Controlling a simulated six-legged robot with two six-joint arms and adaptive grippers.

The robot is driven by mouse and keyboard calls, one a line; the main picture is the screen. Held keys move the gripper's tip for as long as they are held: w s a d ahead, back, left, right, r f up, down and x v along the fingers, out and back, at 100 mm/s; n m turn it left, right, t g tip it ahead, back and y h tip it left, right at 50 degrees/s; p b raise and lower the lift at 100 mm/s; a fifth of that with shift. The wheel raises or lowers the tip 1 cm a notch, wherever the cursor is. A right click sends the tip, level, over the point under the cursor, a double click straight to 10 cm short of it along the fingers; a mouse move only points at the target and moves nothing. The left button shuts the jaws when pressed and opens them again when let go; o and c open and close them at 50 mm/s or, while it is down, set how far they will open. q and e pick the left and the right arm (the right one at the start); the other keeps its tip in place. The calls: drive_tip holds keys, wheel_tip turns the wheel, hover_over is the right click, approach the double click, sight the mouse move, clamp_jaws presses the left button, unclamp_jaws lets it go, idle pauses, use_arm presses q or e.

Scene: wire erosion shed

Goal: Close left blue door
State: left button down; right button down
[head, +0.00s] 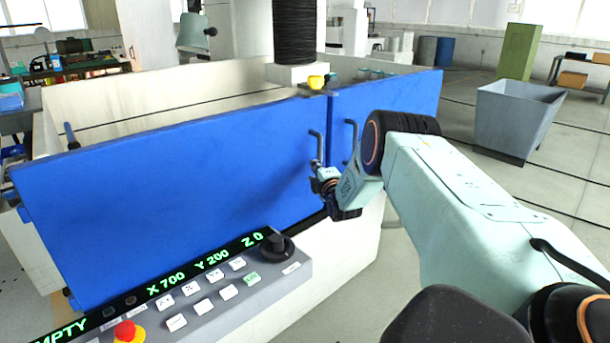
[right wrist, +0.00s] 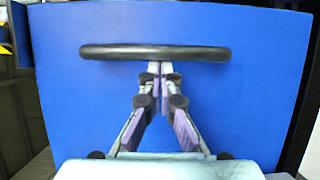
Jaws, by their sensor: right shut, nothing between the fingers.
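The left blue door (head: 170,200) is a wide blue panel across the front of the machine. Its inner edge is beside the right blue door (head: 390,100), with a thin dark line between them; the two look nearly in line. I cannot tell whether the left door is fully shut. Its dark upright handle (head: 317,145) is near that inner edge. My right gripper (head: 316,170) is at the lower part of this handle. In the right wrist view its shut, empty fingertips (right wrist: 160,68) are at the middle of a dark handle bar (right wrist: 110,51); contact is unclear. My left gripper is not in view.
The right door has its own dark handle (head: 351,140). A control panel (head: 215,300) with buttons, a knob and a red stop button (head: 127,331) juts out below the left door. A grey bin (head: 517,115) stands on open floor to the right.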

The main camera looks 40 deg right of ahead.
drive_tip(key=shift+d+r, duration=0.1)
drive_tip(key=shift+d, duration=1.05)
drive_tip(key=shift+d, duration=0.1)
